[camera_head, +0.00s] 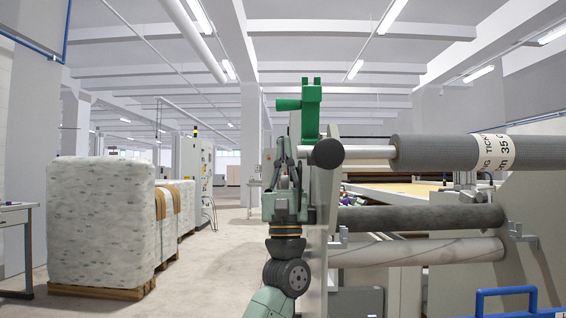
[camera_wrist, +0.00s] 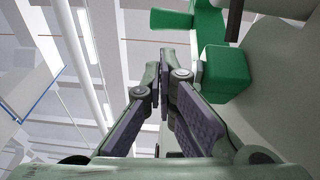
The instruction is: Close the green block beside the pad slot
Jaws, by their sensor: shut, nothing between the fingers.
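A green block (camera_head: 311,108) stands upright on top of the grey stand, just above the dark round end (camera_head: 327,153) of a roll shaft. A short green piece (camera_head: 288,104) sticks out from it to the left. My gripper (camera_head: 283,142) is just below and left of the green block, fingers pointing up, shut and empty. In the wrist view the green block (camera_wrist: 222,72) fills the upper right, close beside the right finger. Another green part (camera_wrist: 172,20) shows at the top. I cannot tell whether the finger touches the green. I cannot make out the pad slot.
A grey printed roll (camera_head: 435,152) lies on the shaft to the right, with a dark roll (camera_head: 420,218) and a pale roll (camera_head: 420,252) below. A blue rail (camera_head: 505,292) is at lower right. Wrapped bales (camera_head: 102,220) stand left, with open floor between.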

